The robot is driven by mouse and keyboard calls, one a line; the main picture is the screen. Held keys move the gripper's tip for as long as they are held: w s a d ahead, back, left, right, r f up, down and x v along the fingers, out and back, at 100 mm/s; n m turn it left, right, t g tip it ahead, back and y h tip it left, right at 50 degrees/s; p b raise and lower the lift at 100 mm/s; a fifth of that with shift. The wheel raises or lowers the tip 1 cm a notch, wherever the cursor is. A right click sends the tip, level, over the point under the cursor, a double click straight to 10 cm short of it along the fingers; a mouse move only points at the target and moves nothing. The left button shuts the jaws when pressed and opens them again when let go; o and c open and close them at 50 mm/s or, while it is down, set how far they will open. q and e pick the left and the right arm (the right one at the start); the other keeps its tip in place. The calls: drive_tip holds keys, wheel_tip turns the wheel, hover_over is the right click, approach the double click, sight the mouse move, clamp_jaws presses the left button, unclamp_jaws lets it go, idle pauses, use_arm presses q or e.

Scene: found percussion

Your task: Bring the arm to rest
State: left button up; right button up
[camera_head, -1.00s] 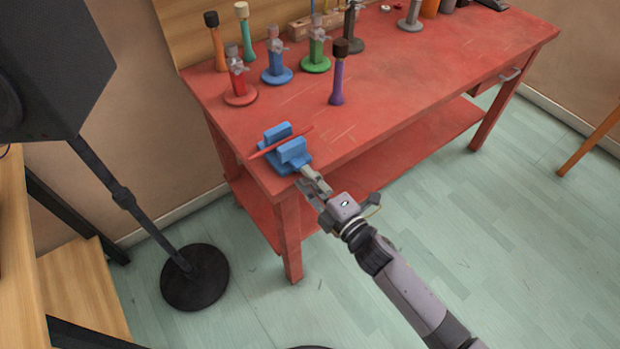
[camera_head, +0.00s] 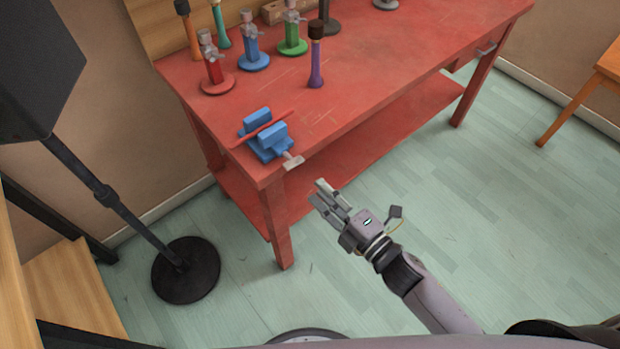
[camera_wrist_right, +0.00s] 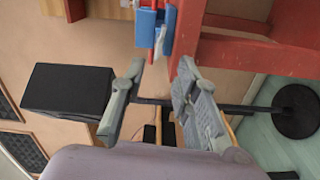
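My right arm reaches in from the lower right of the head view. Its gripper (camera_head: 321,193) is in the air over the floor, in front of the red workbench (camera_head: 375,100) and apart from it. In the right wrist view the two fingers of this gripper (camera_wrist_right: 160,72) are spread with nothing between them. The blue vise (camera_head: 264,145) sits on the bench's near left corner with a red stick (camera_head: 262,130) across its jaws and a grey handle (camera_head: 293,162) toward me. My left gripper is out of view.
Red (camera_head: 213,72), blue (camera_head: 252,55) and green (camera_head: 291,40) clamp-like stands and a purple mallet (camera_head: 316,70) stand on the bench. A black speaker (camera_head: 35,60) on a round-based stand (camera_head: 186,270) is at left. Floor right of my arm is clear.

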drive_tip(key=shift+s+d, duration=0.4)
drive_tip(key=shift+s, duration=0.15)
drive_tip(key=s+d+f+m+g+h, duration=0.2)
drive_tip(key=d+f+m+h, duration=0.15)
drive_tip(key=f, duration=0.65)
drive_tip(key=s+d+f+m+g+h, duration=0.15)
drive_tip(key=d+f+m, duration=0.3)
drive_tip(key=f, duration=0.65)
drive_tip(key=s+d+f+m+g+h, duration=0.2)
drive_tip(key=s+d+f+m+h, duration=0.15)
drive_tip(key=f, duration=0.65)
drive_tip(key=s+d+f+m+g, duration=0.1)
drive_tip(key=s+f+m+g, duration=0.1)
drive_tip(key=s+f, duration=0.3)
drive_tip(key=s+d+f+m+g+h, duration=0.1)
drive_tip(key=s+f, duration=0.5)
drive_tip(key=s, duration=0.7)
drive_tip(key=s+d+f+m+g+h, duration=0.1)
drive_tip(key=s+d+f+m+g, duration=0.2)
drive_tip(key=s, duration=0.6)
wheel_tip(320, 180, down, 3)
drive_tip(key=m+g, duration=0.2)
drive_tip(key=m, duration=0.1)
drive_tip(key=shift+s+m, duration=0.3)
drive_tip(key=shift+m, duration=0.05)
drive_tip(key=shift+f, duration=0.1)
